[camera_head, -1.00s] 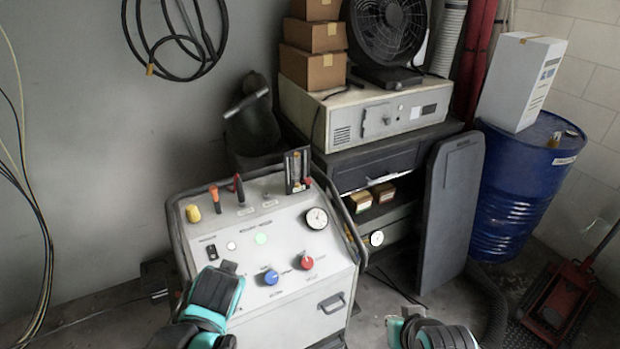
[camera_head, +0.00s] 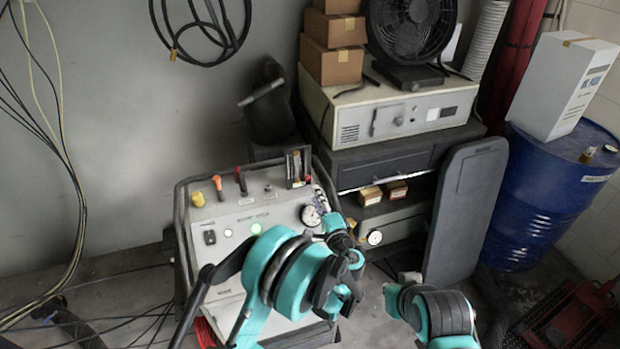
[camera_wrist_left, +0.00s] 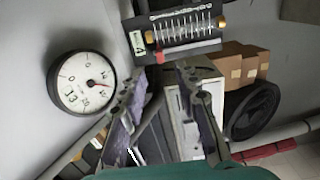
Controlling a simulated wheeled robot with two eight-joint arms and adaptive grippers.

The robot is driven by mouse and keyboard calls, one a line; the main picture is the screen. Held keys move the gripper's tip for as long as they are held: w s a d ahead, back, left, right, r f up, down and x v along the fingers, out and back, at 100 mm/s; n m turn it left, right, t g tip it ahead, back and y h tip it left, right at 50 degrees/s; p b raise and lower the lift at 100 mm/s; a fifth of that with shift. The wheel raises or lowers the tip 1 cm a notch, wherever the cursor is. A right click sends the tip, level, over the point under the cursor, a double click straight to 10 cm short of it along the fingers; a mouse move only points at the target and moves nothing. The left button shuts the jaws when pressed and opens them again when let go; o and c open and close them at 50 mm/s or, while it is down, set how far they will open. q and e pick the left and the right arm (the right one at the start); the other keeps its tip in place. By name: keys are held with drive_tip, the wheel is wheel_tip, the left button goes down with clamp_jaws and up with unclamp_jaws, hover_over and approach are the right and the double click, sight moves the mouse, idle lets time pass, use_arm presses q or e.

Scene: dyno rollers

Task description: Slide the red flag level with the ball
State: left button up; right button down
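The black flow meter (camera_head: 298,167) stands at the back right corner of the panel, upright. In the left wrist view the black meter (camera_wrist_left: 190,48) lies sideways across the top with white scale marks. A small red flag (camera_wrist_left: 158,57) shows on its lower edge, towards the left end. I cannot make out the ball. My left gripper (camera_head: 326,203) is beside the pressure gauge, close to the meter. In its wrist view the left gripper (camera_wrist_left: 160,72) has its two fingers apart with nothing between them, the tips just below the flag.
The round gauge (camera_wrist_left: 82,83) is left of the fingers; it also shows in the head view (camera_head: 311,215). A yellow knob (camera_head: 198,199) and levers line the panel's back edge. A grey cabinet (camera_head: 400,155) stands behind, a blue drum (camera_head: 545,200) right.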

sight(309, 180)
use_arm(q)
drive_tip(key=b+x, duration=0.1)
drive_tip(key=x, duration=0.6)
drive_tip(key=shift+w+a, duration=0.1)
drive_tip(key=shift+w, duration=0.25)
clamp_jaws()
